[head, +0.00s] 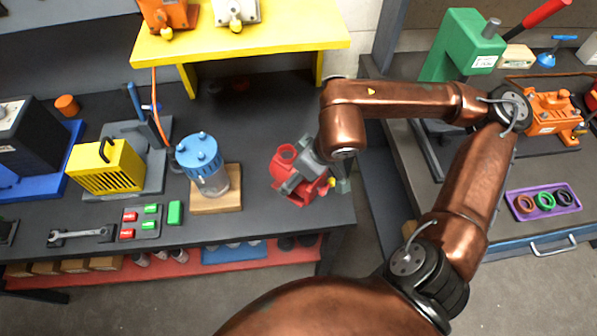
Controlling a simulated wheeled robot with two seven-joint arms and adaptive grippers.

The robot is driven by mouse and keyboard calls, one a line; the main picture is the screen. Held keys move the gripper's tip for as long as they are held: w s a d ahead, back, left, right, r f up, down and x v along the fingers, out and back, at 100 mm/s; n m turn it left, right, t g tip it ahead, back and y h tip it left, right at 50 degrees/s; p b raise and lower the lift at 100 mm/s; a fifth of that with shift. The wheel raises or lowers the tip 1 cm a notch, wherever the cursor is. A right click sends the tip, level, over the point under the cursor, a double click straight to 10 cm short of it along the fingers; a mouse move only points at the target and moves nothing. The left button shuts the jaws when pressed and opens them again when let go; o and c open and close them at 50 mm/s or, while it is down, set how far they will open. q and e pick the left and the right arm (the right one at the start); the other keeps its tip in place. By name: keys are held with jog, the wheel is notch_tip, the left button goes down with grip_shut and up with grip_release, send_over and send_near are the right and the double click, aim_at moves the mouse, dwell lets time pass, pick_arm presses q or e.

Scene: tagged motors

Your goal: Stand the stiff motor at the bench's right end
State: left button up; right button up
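A red motor (284,165) is at the right end of the dark bench (240,222). My copper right arm reaches over to it from the right. My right gripper (296,186) is at the motor, its grey fingers overlapping the red body and hiding much of it. I cannot tell whether the fingers are closed on it, or whether the motor touches the bench top. A small yellow spot, perhaps a tag, shows at the motor's right side. An orange motor (168,15) and a white motor (237,11), each with a yellow tag, stand on the yellow shelf. My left gripper is out of view.
A blue-topped jar (201,155) on a wooden block stands left of the red motor. A yellow caged box (105,167) is farther left. Another orange motor (553,113) is on the right-hand bench, beyond a gap. The yellow shelf (280,37) overhangs behind.

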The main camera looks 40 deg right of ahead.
jog(key=shift+r, duration=0.35)
jog(key=p+v, duration=0.2)
jog(key=v, duration=0.4)
jog(key=shift+s+d+r+p, duration=0.1)
jog(key=shift+s+r+p, duration=0.1)
jog(key=shift+r+p, duration=0.1)
jog(key=p+v, duration=0.1)
jog(key=v, duration=0.3)
jog(key=shift+f, duration=0.1)
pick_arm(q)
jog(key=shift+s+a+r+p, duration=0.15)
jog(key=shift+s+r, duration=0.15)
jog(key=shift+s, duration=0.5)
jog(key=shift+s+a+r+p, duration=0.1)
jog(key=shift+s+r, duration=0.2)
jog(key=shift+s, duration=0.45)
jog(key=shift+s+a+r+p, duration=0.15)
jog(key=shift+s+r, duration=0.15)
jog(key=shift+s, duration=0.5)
pick_arm(e)
jog(key=shift+s+r, duration=0.2)
jog(key=shift+r, duration=0.2)
